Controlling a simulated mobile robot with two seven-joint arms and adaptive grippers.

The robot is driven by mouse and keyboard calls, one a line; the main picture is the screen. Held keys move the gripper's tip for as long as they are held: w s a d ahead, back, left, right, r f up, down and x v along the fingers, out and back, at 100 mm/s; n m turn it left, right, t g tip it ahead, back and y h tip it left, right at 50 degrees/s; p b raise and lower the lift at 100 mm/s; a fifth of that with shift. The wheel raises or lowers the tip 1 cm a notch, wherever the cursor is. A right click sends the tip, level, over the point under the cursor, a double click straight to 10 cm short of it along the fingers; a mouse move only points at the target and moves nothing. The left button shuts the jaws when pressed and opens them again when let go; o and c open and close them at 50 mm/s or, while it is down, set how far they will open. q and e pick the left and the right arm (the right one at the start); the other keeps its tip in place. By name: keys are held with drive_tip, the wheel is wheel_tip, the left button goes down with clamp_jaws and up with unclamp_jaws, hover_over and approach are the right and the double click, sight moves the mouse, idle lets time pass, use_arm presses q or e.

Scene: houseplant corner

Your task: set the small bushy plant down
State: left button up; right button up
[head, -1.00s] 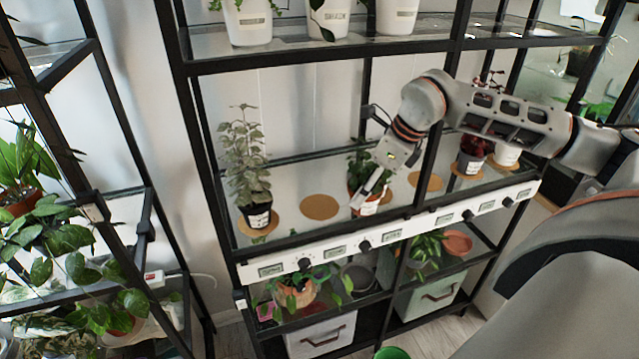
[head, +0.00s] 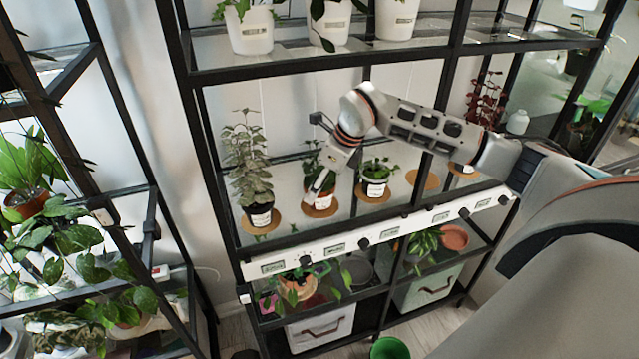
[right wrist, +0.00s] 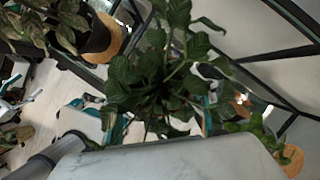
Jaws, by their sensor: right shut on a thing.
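In the right wrist view the plant's broad leaves (right wrist: 155,75) fill the middle and hide the pot and most of the fingers. My left gripper is not in view.
A tall pale-leaved plant (head: 247,165) stands close on the left. Farther right is a bare cork mat (head: 422,179). Black shelf posts and the upper shelf frame the space.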

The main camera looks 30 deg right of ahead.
drive_tip(key=shift+f, duration=0.15)
drive_tip(key=shift+f, duration=0.1)
drive_tip(key=o, duration=1.2)
